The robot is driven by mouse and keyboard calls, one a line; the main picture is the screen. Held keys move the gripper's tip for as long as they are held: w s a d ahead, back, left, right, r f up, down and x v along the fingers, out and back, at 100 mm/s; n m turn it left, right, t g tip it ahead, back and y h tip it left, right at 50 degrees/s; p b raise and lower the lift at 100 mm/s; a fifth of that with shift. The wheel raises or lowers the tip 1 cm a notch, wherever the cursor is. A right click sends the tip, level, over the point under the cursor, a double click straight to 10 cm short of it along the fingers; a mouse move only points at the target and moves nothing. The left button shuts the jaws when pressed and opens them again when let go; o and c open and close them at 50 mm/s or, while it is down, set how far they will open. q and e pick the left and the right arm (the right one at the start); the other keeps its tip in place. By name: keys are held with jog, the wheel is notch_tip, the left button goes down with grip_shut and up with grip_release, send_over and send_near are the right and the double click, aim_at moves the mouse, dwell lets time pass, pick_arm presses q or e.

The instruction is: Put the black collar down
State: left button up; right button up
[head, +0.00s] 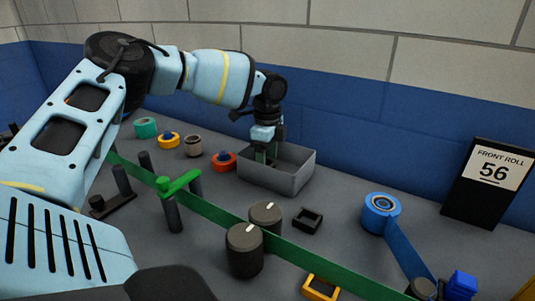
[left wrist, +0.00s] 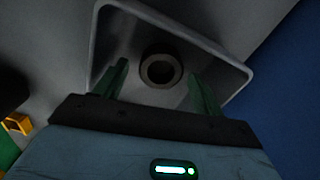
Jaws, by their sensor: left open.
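The black collar (left wrist: 176,72) is a dark round ring. In the left wrist view it lies inside the grey open bin (left wrist: 226,60), seemingly flat on the floor. My left gripper (head: 265,158) points down into the same bin (head: 275,180) in the head view. Its two green fingers are spread apart, one on each side of the collar, with a visible gap to it. In the head view the bin wall and the gripper hide the collar. My right gripper is in neither view.
Left of the bin stand a red ring (head: 224,161), a tan roll (head: 193,146), an orange ring (head: 168,140) and a teal roll (head: 145,127). A green band (head: 215,214) runs past dark rollers (head: 245,251) in front. A black square frame (head: 307,221) and blue tape roll (head: 381,212) lie right.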

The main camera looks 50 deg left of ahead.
pick_arm(q)
notch_tip(320, 180, up, 12)
jog(key=shift+p, duration=0.3)
jog(key=shift+f, duration=0.25)
